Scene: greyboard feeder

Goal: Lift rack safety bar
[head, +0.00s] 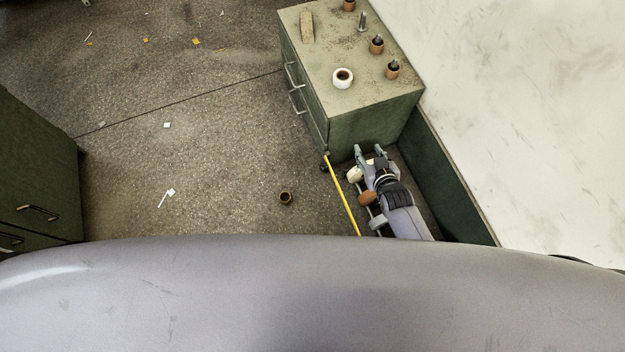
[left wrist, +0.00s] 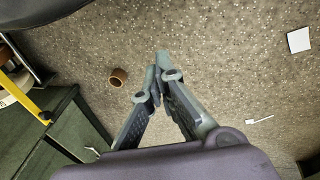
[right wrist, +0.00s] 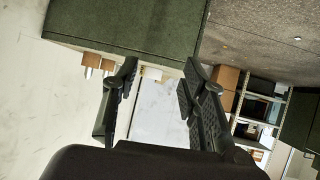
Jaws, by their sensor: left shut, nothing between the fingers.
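The yellow safety bar (head: 343,195) shows in the head view as a thin slanted strip along the left side of a low rack, beside the green cabinet. It also shows at the left edge of the left wrist view (left wrist: 24,96). Rolls, one brown (head: 367,198), sit in the rack, partly hidden by my right arm. My right gripper (head: 369,151) is open and empty, over the rack to the right of the bar and close to the cabinet. My left gripper (left wrist: 159,72) is shut and empty above the floor, apart from the bar. The head view does not show it.
A green cabinet (head: 365,115) with drawer handles carries a white roll (head: 343,78) and several small parts. A pale table (head: 520,110) lies to the right. A brown ring (head: 286,198) and scraps lie on the open floor. Another dark green cabinet (head: 35,165) stands left.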

